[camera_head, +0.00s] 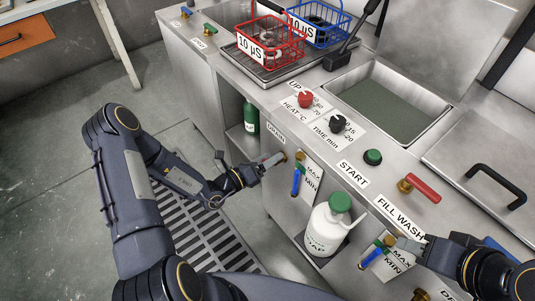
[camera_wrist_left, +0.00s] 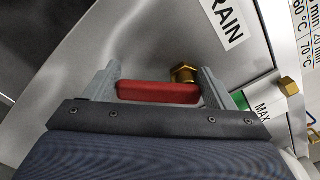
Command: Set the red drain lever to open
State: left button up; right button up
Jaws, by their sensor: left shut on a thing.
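The red drain lever (camera_wrist_left: 158,93) lies between the two fingers of my left gripper in the left wrist view. It reaches left from its brass fitting (camera_wrist_left: 185,73), below the DRAIN label (camera_wrist_left: 222,20). My left gripper (camera_head: 274,161) is shut on the lever, at the front panel below the DRAIN label (camera_head: 276,133) in the head view. There the gripper mostly hides the lever. My right gripper (camera_head: 408,246) is beside the lower MAX/MIN plate (camera_head: 398,262); its finger opening is not clear.
Another red lever (camera_head: 423,188) sits above the FILL WASH label. A blue-handled valve (camera_head: 296,182) is just right of my left gripper. A white bottle with a green cap (camera_head: 325,228) stands below it. Red (camera_head: 272,38) and blue (camera_head: 318,24) baskets sit on top.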

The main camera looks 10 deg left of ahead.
pick_arm(q)
jog(key=n, duration=0.1)
jog(key=n+p, duration=0.1)
jog(key=n, duration=0.1)
jog(key=shift+s+d+f+n, duration=0.25)
jog(key=shift+f+n, duration=0.15)
jog(key=shift+s+d+f+n+p, duration=0.15)
jog(key=shift+n+p, duration=0.1)
jog(key=shift+n, duration=0.5)
jog(key=shift+s+d+f+n+p, duration=0.15)
jog(key=shift+n+p, duration=0.15)
jog(key=shift+n, duration=0.5)
jog(key=shift+d+f+n+p, duration=0.15)
jog(key=shift+n+p, duration=0.1)
jog(key=shift+n, duration=0.5)
jog(key=o, duration=1.4)
jog(key=v, duration=0.8)
